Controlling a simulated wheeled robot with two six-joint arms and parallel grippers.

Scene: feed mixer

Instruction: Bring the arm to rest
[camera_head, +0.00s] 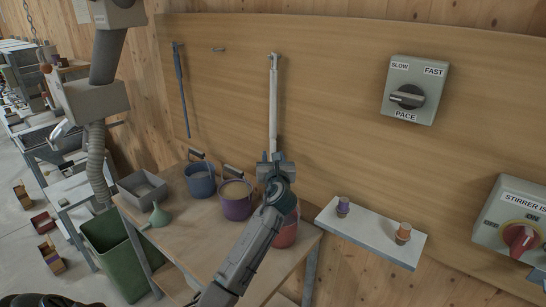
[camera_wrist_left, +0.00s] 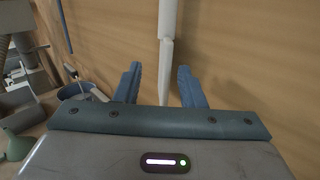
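My left gripper (camera_head: 275,158) is raised over the work table (camera_head: 181,236), in front of the wooden wall panel. In the left wrist view its two blue fingers (camera_wrist_left: 158,82) stand apart, so it is open. A white paddle-like tool (camera_head: 273,98) hangs on the panel, its lower end at the gripper in the head view. In the left wrist view this white tool (camera_wrist_left: 167,60) shows between and beyond the fingers, and neither finger is visibly touching it. My right gripper is in neither view.
Blue (camera_head: 200,183), purple (camera_head: 236,207) and red (camera_head: 286,236) buckets stand on the table; my arm partly hides the red one. A grey tray (camera_head: 142,190) and green funnel (camera_head: 159,216) are left. Right are a shelf (camera_head: 364,228), PACE switch box (camera_head: 415,90) and stirrer box (camera_head: 513,220).

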